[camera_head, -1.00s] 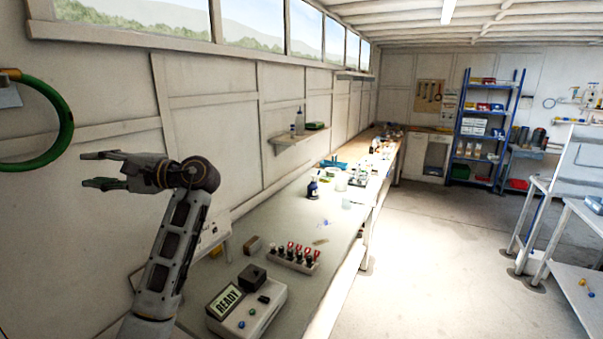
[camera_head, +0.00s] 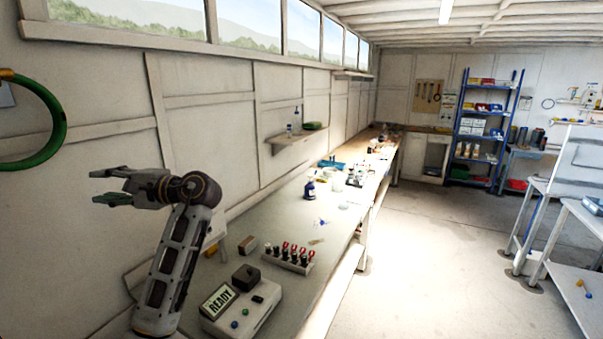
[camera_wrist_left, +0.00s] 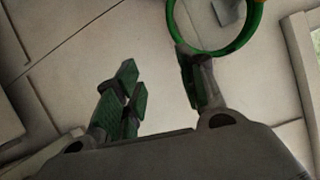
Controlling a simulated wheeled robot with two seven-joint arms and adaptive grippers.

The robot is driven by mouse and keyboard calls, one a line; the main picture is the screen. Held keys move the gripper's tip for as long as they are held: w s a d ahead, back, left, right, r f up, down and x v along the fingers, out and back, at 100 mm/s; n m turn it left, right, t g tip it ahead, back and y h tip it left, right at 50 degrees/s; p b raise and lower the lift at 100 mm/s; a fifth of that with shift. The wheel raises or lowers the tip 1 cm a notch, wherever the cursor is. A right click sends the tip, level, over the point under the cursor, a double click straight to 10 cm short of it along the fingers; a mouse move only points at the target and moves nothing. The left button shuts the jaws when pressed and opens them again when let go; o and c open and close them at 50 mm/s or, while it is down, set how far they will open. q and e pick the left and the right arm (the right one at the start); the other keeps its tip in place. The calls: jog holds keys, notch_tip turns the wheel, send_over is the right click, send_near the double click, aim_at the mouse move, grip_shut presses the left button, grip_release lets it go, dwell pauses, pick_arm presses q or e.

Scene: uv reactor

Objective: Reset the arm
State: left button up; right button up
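My left arm rises from the lower left in the head view. Its left gripper (camera_head: 102,186) is raised beside the wall, pointing left, with its two fingers apart and nothing between them. In the left wrist view the green-padded fingers (camera_wrist_left: 158,88) also stand apart and empty, facing the pale wall. My right gripper is in neither view. A grey-white device (camera_head: 240,306) with a READY display stands on the bench, to the right of my left forearm.
A rack (camera_head: 288,259) of red-topped vials and a small brown block (camera_head: 247,244) sit on the long bench (camera_head: 310,275). A blue spray bottle (camera_head: 310,189) stands farther back. A green hose loop (camera_head: 58,140) hangs on the wall left of the gripper.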

pick_arm(q)
jog(key=s+d+f+m+t+h, duration=0.1)
jog(key=d+f+t+h, duration=0.15)
jog(key=f, duration=0.75)
jog(key=s+d+f+m+t+h, duration=0.1)
jog(key=s+d+f+h, duration=0.15)
jog(key=f, duration=0.85)
jog(key=s+d+f+t+h, duration=0.15)
jog(key=f+h, duration=0.25)
jog(key=f, duration=0.6)
jog(key=s+d+f+n+g+h, duration=0.1)
jog(key=s+d+f+h, duration=0.4)
jog(key=s+d+f, duration=0.4)
jog(key=s+d+f+n+g+h, duration=0.2)
jog(key=s+d+f+h, duration=0.35)
jog(key=s, duration=0.65)
notch_tip(320, 180, down, 36)
jog(key=s+g+y+b, duration=0.1)
jog(key=s+b, duration=0.1)
jog(key=s+a+f, duration=0.2)
jog(key=s+f, duration=0.8)
jog(key=s, duration=0.1)
jog(key=s+a+f+g, duration=0.1)
jog(key=s+a+f, duration=0.1)
jog(key=s+f, duration=0.9)
jog(key=shift+s+m+b, duration=0.3)
jog(key=shift+s+b, duration=0.1)
